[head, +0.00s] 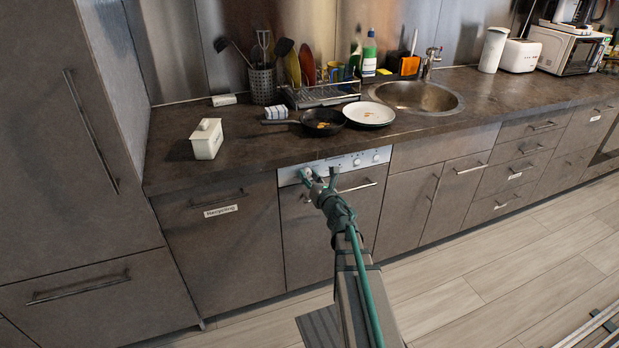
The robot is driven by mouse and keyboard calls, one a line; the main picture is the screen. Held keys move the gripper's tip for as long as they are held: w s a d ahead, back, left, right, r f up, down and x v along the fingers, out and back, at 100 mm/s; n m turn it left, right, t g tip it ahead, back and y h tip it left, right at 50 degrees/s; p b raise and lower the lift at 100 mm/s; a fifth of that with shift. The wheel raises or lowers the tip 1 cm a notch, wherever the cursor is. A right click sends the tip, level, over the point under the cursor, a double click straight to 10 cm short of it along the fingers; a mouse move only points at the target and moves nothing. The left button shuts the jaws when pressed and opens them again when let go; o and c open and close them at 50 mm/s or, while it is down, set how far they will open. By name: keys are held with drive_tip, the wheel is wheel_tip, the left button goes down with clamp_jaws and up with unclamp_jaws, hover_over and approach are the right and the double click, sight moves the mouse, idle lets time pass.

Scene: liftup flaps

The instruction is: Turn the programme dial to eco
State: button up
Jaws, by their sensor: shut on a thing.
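The dishwasher (303,235) is a grey-brown front under the counter, with a pale control panel (338,163) along its top. Two round white knobs (366,159) show on the right part of the panel. My gripper (307,174) is at the left part of the panel, shut on a dial there. That dial is mostly hidden by the fingers, and its pointer and any eco marking are too small to read. The bar handle (358,186) of the dishwasher runs just below the panel, close to my gripper.
A drawer marked Recycling (220,211) is at left.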

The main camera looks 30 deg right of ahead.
drive_tip(key=m, duration=0.9)
drive_tip(key=shift+f+m+t+p, duration=0.1)
drive_tip(key=shift+m+t+p, duration=0.2)
drive_tip(key=shift+m, duration=0.1)
drive_tip(key=m+h+p, duration=0.1)
drive_tip(key=m, duration=0.3)
drive_tip(key=shift+m, duration=0.4)
drive_tip(key=m+p, duration=0.1)
drive_tip(key=m, duration=0.4)
drive_tip(key=shift+p, duration=0.3)
drive_tip(key=m+p, duration=0.2)
drive_tip(key=m, duration=0.2)
drive_tip(key=shift+a+m+h, duration=0.1)
drive_tip(key=shift+m+h, duration=0.2)
drive_tip(key=shift+h, duration=0.1)
drive_tip(key=m+p, duration=0.2)
drive_tip(key=m, duration=0.2)
drive_tip(key=m+p, duration=0.3)
drive_tip(key=m, duration=0.1)
drive_tip(key=shift+a, duration=0.1)
drive_tip(key=shift+f+m+g+h+p, duration=0.1)
drive_tip(key=shift+m+g+h+p, duration=0.25)
drive_tip(key=shift+m+p, duration=1.15)
drive_tip(key=shift+m+b, duration=0.35)
drive_tip(key=shift+m, duration=0.25)
